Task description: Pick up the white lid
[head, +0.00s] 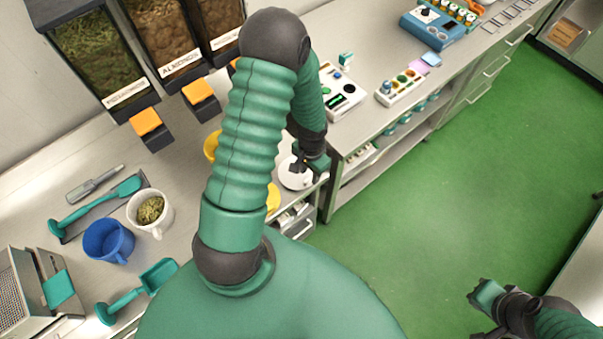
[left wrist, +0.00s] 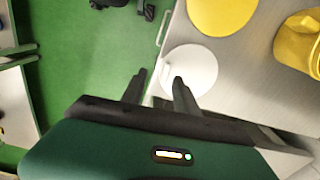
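The white lid (head: 293,180) lies flat near the counter's edge in the head view, partly covered by my left gripper (head: 308,166). In the left wrist view the white lid (left wrist: 197,68) is a round disc with a small raised handle at its left side. My left gripper (left wrist: 159,78) is open, its two dark fingers apart. The handle shows between the fingertips in the picture, and one finger overlaps the disc; I cannot tell whether they touch. My right gripper (head: 482,296) is at the lower right over the green floor, away from the lid; its opening is unclear.
A yellow disc (left wrist: 222,14) and a yellow container (left wrist: 298,46) are beside the lid. A white mug (head: 143,221) with green contents and a blue mug (head: 100,240) stand at left. A button box (head: 340,93) stands on the adjoining counter. Floor (head: 430,200) is clear.

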